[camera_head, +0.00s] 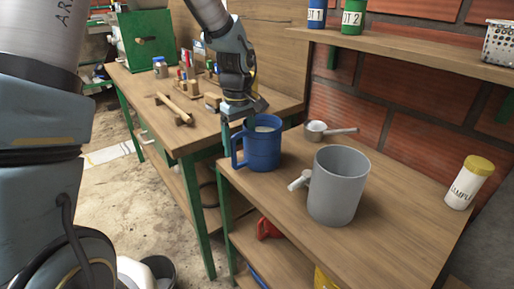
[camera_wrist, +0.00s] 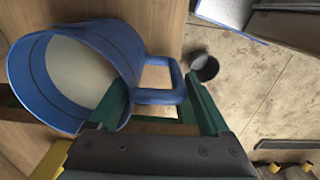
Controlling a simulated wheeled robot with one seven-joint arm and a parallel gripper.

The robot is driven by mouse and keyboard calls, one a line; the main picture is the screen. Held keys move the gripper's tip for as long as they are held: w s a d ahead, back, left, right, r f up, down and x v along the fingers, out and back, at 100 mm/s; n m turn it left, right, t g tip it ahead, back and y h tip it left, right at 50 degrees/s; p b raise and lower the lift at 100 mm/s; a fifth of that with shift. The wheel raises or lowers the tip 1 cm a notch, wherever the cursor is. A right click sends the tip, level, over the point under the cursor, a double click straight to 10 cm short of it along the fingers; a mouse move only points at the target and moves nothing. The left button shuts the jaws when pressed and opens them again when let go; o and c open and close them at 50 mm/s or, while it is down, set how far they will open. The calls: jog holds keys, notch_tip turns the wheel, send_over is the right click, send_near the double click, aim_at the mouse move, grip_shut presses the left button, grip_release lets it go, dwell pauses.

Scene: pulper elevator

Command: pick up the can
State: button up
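A blue can with a side handle (camera_head: 263,148) stands upright on the near wooden bench; its handle points left. In the wrist view the blue can (camera_wrist: 125,50) fills the upper left, with its pale inside showing. My gripper (camera_head: 240,118) is at the can's left rim, above the handle. In the wrist view my gripper (camera_wrist: 157,95) has its two green fingers apart, with the can's handle between them near the tips. I cannot tell whether either finger touches the handle. A larger grey can (camera_head: 338,187) with a pale side handle stands to the right.
A small metal pan (camera_head: 316,131) lies behind the cans. A yellow-lidded sample jar (camera_head: 469,182) stands at right. The wall shelf (camera_head: 420,54) holds blue and green tins. Another workbench (camera_head: 190,135) with tools stands behind left. The bench's front right is clear.

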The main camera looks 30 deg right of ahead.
grip_shut()
dwell(0.4)
jog(key=shift+r, duration=0.1)
